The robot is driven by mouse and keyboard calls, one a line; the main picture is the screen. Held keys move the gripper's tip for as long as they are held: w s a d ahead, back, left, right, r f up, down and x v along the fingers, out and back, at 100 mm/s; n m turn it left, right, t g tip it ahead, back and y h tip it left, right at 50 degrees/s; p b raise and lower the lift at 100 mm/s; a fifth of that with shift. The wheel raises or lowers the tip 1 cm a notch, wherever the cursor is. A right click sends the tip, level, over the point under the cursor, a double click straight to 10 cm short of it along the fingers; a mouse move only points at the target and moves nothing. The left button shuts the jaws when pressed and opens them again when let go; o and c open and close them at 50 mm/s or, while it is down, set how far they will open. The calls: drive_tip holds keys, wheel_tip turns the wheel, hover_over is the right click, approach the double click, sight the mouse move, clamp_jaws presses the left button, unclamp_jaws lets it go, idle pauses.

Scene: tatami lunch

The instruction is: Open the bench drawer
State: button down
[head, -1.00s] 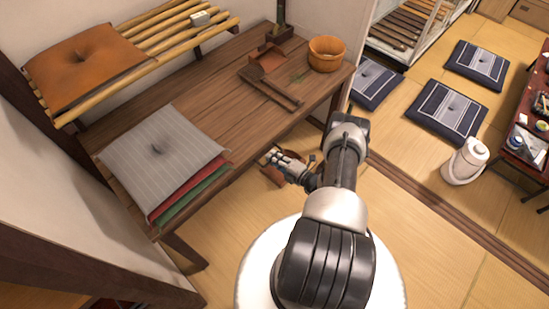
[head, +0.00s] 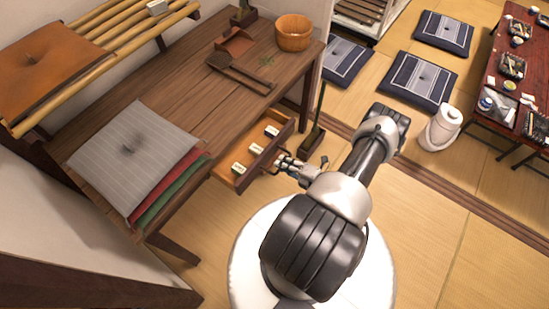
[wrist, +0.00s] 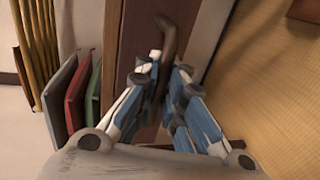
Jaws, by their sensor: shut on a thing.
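The bench drawer (head: 265,160) is pulled out from under the front edge of the wooden bench (head: 180,95), and its inside shows in the head view. Three small white-topped items lie in it, one of them (head: 254,149) near the middle. My gripper (head: 287,163) is at the drawer's front, shut on the dark curved handle (wrist: 169,38). In the wrist view my gripper (wrist: 165,68) has its fingers on either side of the handle, against the brown drawer front (wrist: 137,40). The exact contact at the fingertips is partly hidden.
Stacked cushions (head: 135,150) lie on the bench's near end. A long-handled dustpan-like thing (head: 313,137) stands on the floor beyond the drawer. Tatami floor (head: 430,225) is clear at right.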

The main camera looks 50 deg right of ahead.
drive_tip(key=c, duration=1.7)
unclamp_jaws()
drive_tip(key=v, duration=1.2)
